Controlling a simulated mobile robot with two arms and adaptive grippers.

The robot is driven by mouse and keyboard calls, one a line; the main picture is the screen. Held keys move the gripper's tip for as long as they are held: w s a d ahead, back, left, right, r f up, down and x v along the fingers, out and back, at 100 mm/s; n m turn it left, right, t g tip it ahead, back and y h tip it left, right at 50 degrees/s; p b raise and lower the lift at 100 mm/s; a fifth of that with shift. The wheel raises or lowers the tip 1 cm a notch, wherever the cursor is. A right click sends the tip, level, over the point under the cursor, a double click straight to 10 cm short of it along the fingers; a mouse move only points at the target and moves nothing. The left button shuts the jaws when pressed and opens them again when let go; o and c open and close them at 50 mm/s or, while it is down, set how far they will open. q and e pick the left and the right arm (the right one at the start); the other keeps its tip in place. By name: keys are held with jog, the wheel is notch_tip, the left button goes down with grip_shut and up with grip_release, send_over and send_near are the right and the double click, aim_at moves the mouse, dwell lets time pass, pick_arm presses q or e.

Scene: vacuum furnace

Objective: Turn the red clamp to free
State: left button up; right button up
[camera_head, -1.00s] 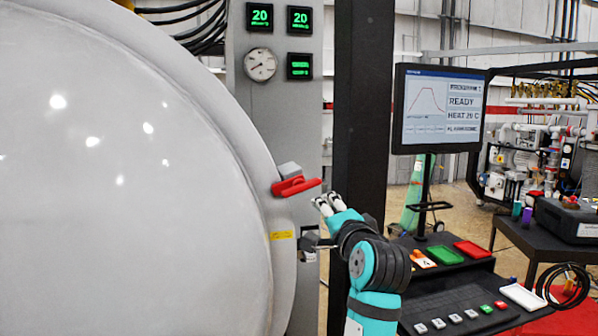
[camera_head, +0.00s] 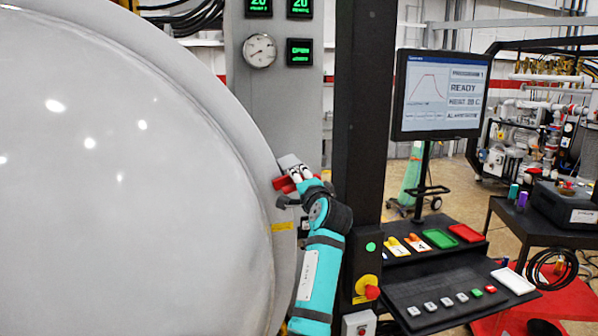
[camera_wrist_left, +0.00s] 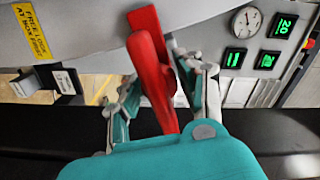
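The red clamp (camera_head: 281,184) sits on the rim of the big pale furnace door (camera_head: 120,190), partly hidden by my left gripper (camera_head: 300,174) in the head view. In the left wrist view the red clamp (camera_wrist_left: 148,60) runs between the two fingers of my left gripper (camera_wrist_left: 160,78). The fingers stand apart on either side of the clamp's handle. The right finger is close to the red; I cannot tell whether it touches. My right gripper is in neither view.
A dark post (camera_head: 358,110) stands just right of the clamp. A grey panel with a gauge (camera_head: 259,51) and green displays is behind. A monitor (camera_head: 440,95) and a black console (camera_head: 445,290) with coloured trays are at the right. An emergency stop (camera_head: 367,290) is below.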

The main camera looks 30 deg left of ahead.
pick_arm(q)
jog(key=shift+w+a, duration=0.45)
jog(key=shift+a, duration=0.05)
